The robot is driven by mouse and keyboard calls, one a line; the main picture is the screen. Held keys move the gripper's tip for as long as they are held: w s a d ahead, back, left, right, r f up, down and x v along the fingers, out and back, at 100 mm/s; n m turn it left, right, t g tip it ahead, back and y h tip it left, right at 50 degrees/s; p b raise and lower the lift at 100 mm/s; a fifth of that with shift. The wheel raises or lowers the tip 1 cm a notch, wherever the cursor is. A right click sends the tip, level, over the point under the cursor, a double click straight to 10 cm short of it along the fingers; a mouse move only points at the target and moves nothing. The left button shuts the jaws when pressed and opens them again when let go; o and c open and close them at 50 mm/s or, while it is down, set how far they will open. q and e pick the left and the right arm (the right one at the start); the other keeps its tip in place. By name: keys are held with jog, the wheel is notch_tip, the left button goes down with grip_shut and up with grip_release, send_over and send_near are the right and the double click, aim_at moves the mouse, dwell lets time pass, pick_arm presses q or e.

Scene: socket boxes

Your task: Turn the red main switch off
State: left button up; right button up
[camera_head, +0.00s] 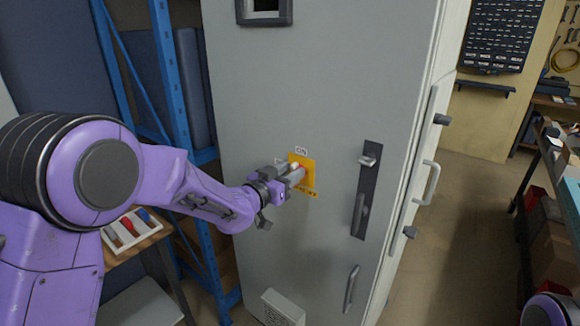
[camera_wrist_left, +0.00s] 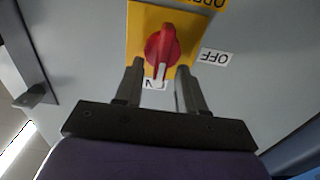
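The red main switch (camera_wrist_left: 161,46) is a round knob with a pointer handle on a yellow plate (camera_head: 309,175) on the grey cabinet door. In the left wrist view its white-marked pointer is aimed at the partly hidden ON label (camera_wrist_left: 152,85). The OFF label (camera_wrist_left: 215,57) is to the right of the knob. My left gripper (camera_wrist_left: 161,67) is at the knob, one finger on each side of the pointer, with visible gaps. In the head view the left gripper (camera_head: 295,173) covers most of the knob. My right gripper is outside the views.
The grey cabinet (camera_head: 255,90) has a dark latch plate (camera_head: 367,190) right of the switch and handles on its edge. A blue rack (camera_head: 172,80) stands at left. A small tray (camera_head: 130,230) with coloured items sits on a shelf. Open floor (camera_head: 455,230) is at right.

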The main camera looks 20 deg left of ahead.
pick_arm(q)
jog(key=shift+w+d, duration=0.15)
jog(key=shift+w, duration=0.15)
jog(key=shift+c, duration=0.3)
grip_shut()
jog(key=shift+w+a+f+n+p, duration=0.1)
jog(key=shift+a+f+n+p, duration=0.35)
jog(key=shift+n, duration=2.55)
jog(key=shift+w+a+f+n+p, duration=0.1)
jog(key=shift+n+p, duration=0.6)
jog(key=shift+n, duration=2.3)
jog(key=shift+w+a+f+n+p, duration=0.1)
jog(key=shift+a+f+n+p, duration=0.35)
jog(key=shift+n, duration=2.55)
jog(key=shift+d+r, duration=0.15)
jog(key=shift+d, duration=0.05)
